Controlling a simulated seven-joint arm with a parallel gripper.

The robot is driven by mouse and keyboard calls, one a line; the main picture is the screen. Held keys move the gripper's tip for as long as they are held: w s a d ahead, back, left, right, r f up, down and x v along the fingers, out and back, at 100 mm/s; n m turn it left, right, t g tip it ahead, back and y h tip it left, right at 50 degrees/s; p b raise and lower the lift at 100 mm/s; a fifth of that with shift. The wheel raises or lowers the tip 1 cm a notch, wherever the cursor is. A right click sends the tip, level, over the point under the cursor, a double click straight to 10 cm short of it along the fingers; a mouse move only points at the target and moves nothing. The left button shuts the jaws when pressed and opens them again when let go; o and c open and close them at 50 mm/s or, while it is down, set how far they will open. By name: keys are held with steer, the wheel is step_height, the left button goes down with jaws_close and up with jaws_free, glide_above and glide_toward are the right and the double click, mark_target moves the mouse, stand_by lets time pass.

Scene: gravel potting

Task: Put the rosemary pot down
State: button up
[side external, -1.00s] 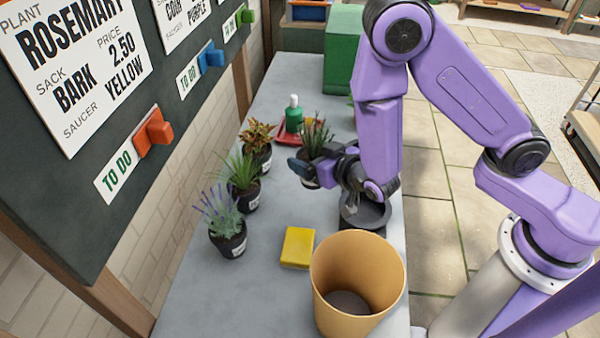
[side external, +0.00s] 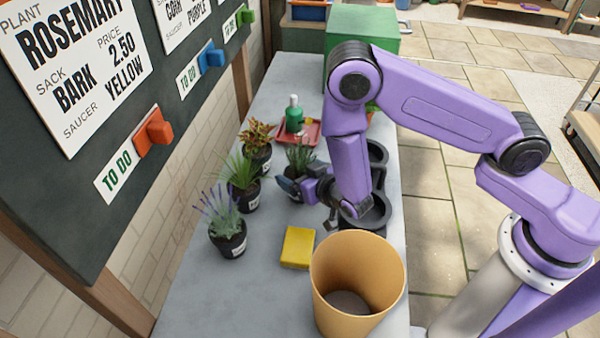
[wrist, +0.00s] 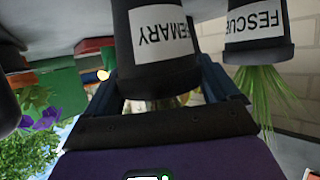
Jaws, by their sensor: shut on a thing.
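The rosemary pot (side external: 300,154) is a small dark pot with upright green foliage, just right of the fescue pot in the side view. In the wrist view the dark rosemary pot (wrist: 160,75) fills the upper middle, with a white label reading part of "ROSEMARY". My gripper (side external: 292,185) is shut on it, with the dark blue fingers on either side of the pot. The fingers hide much of the pot in the side view. I cannot tell whether its base touches the bench.
The fescue pot (side external: 243,187), lavender pot (side external: 228,238) and an orange-leaved pot (side external: 258,155) line the left. A green bottle (side external: 294,116) stands by a red tray (side external: 314,131).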

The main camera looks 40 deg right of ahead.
steer(key=o, duration=1)
steer(key=shift+f, duration=0.1)
steer(key=shift+s+r, duration=0.25)
steer(key=v, duration=1.1)
steer(key=shift+s+r, duration=0.15)
steer(key=shift+s, duration=0.05)
